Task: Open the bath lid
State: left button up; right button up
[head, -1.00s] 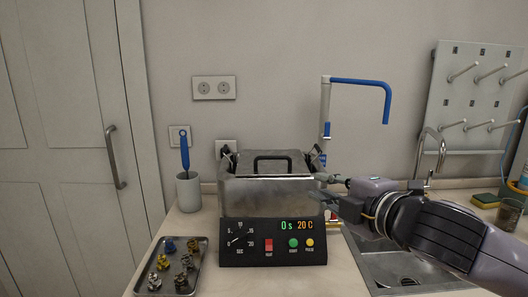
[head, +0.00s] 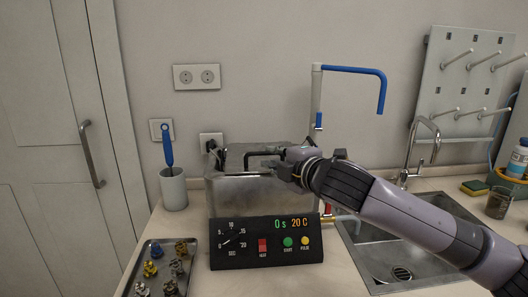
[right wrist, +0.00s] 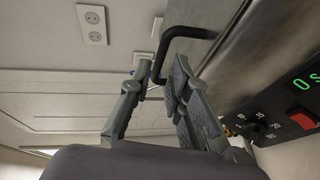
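The bath (head: 250,192) is a grey metal box behind a black control panel (head: 265,242). Its flat metal lid (head: 235,160) lies closed on top and carries a black bar handle (head: 262,154). My right gripper (head: 286,160) is at the right part of the handle, and its fingers are largely hidden by my wrist in the head view. In the right wrist view the two fingers (right wrist: 161,70) stand apart, with the black handle (right wrist: 185,34) at their tips and its bent end between them. I cannot tell whether they touch it. My left gripper is not in view.
A metal tray (head: 133,278) with small coloured fittings lies at the front left. A cup (head: 173,190) with a blue-handled tool stands left of the bath. A sink (head: 365,255), faucet (head: 421,150) and blue-topped pipe (head: 352,70) are on the right.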

aim_at(265, 154)
jog(key=shift+x, duration=2.55)
grip_shut()
